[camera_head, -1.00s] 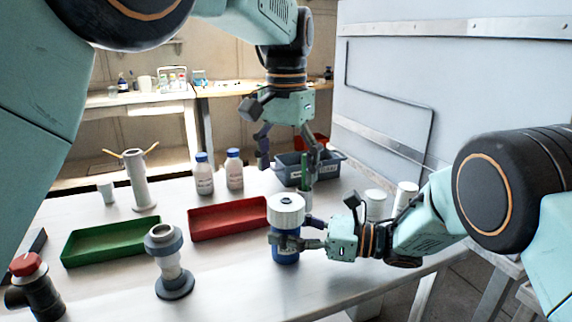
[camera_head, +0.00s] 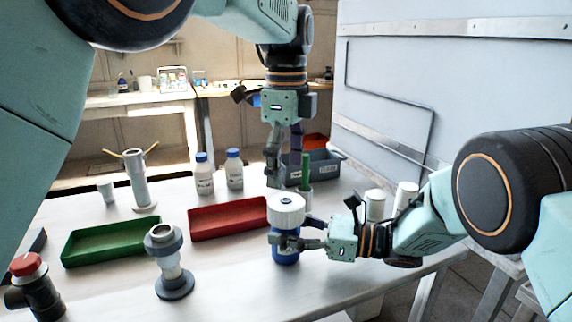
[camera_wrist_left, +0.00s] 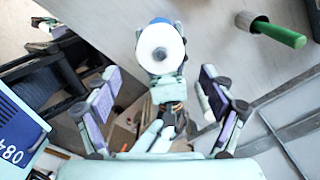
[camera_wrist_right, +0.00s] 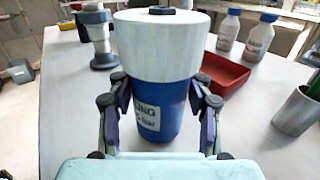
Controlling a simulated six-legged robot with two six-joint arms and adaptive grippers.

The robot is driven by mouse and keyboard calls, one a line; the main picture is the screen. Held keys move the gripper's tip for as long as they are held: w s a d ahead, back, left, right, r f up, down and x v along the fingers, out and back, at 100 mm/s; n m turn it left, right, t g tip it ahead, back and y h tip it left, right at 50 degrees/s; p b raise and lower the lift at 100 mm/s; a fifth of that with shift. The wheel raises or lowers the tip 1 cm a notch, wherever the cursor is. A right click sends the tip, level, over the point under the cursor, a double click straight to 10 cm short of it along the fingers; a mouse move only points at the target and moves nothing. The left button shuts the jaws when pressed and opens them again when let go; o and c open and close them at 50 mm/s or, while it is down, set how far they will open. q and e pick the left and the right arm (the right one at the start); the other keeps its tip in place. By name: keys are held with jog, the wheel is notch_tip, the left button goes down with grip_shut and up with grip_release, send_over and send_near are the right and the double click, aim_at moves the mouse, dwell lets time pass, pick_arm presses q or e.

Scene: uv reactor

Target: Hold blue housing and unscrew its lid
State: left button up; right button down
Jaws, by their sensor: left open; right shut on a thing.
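The blue housing (camera_head: 287,256) stands upright on the table with its white lid (camera_head: 286,208) on top. My right gripper (camera_head: 288,242) is shut on the blue body from the right, below the lid. The right wrist view shows one finger on each side of the blue housing (camera_wrist_right: 152,124), just under the white lid (camera_wrist_right: 160,48); part of its label is visible. My left gripper (camera_head: 284,178) is open, pointing down above the lid and touching nothing visible. In the left wrist view, the lid (camera_wrist_left: 160,46) lies between and ahead of its spread fingers.
A red tray (camera_head: 228,218) and green tray (camera_head: 110,243) lie to the left. A grey flanged fitting (camera_head: 168,262) stands front left. Two blue-capped bottles (camera_head: 204,176) stand behind. A cup with a green-handled tool (camera_head: 305,172) and a grey bin (camera_head: 325,168) are close behind the lid.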

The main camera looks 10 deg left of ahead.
aim_at(286, 201)
pick_arm(q)
jog(key=shift+f, duration=4)
